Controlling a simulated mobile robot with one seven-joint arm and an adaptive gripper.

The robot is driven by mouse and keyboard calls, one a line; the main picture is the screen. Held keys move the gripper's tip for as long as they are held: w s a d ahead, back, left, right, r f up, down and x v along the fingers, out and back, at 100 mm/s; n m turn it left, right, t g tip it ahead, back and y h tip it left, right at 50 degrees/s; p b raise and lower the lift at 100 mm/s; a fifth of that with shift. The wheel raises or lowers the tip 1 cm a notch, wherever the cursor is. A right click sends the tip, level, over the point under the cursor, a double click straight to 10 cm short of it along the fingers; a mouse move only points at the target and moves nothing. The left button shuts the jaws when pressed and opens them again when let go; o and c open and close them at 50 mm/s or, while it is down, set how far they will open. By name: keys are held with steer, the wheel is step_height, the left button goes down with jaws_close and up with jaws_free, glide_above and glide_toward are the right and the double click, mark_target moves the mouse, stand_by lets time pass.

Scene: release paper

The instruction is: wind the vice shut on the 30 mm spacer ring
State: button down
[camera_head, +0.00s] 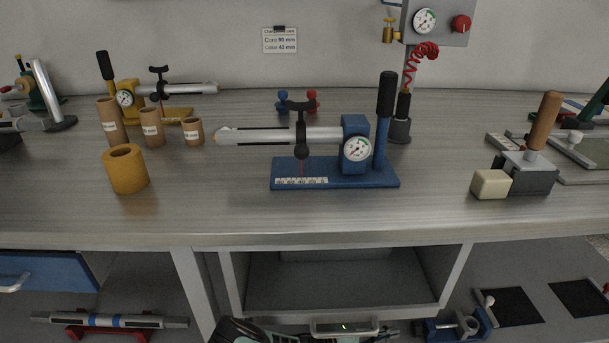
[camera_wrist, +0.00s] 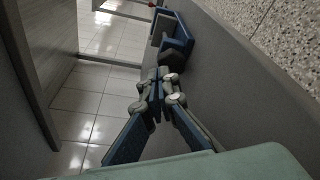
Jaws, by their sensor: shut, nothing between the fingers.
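The small blue vice (camera_head: 448,329) is low at the right of the head view, on the lower level under the bench. A grey round piece (camera_head: 467,325) shows at its jaws; I cannot tell whether it is the 30 mm spacer ring or how tightly it is held. A pale knob (camera_head: 489,300) on a short rod shows beside the vice. In the wrist view a blue body, apparently the vice (camera_wrist: 174,42), lies beyond my fingertips, apart from them. My gripper (camera_wrist: 157,82) is shut and empty. In the head view it is near the bottom edge, left of the vice.
Above is the bench (camera_head: 210,207), with a blue gauge stand (camera_head: 335,184), a yellow cylinder (camera_head: 127,172) and cardboard tubes (camera_head: 152,129). An open grey compartment (camera_head: 340,280) is below. Black mats (camera_head: 515,307) lie right of the vice. A grey wall flanks my gripper in the wrist view.

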glide_above(411, 332)
steer(key=s+a, duration=0.2)
steer(key=s, duration=0.1)
steer(key=shift+p, duration=0.45)
steer(key=shift+w+a+f, duration=0.1)
steer(key=shift+w+f, duration=0.05)
steer(key=shift+f, duration=0.05)
stand_by(0.3)
steer(key=shift+f+b, duration=0.2)
steer(key=shift+b, duration=0.2)
steer(key=shift+s+f+b, duration=0.55)
steer(key=shift+f+b, duration=0.15)
steer(key=shift+s+f, duration=0.1)
steer(key=shift+f, duration=0.35)
steer(key=shift+s, duration=0.1)
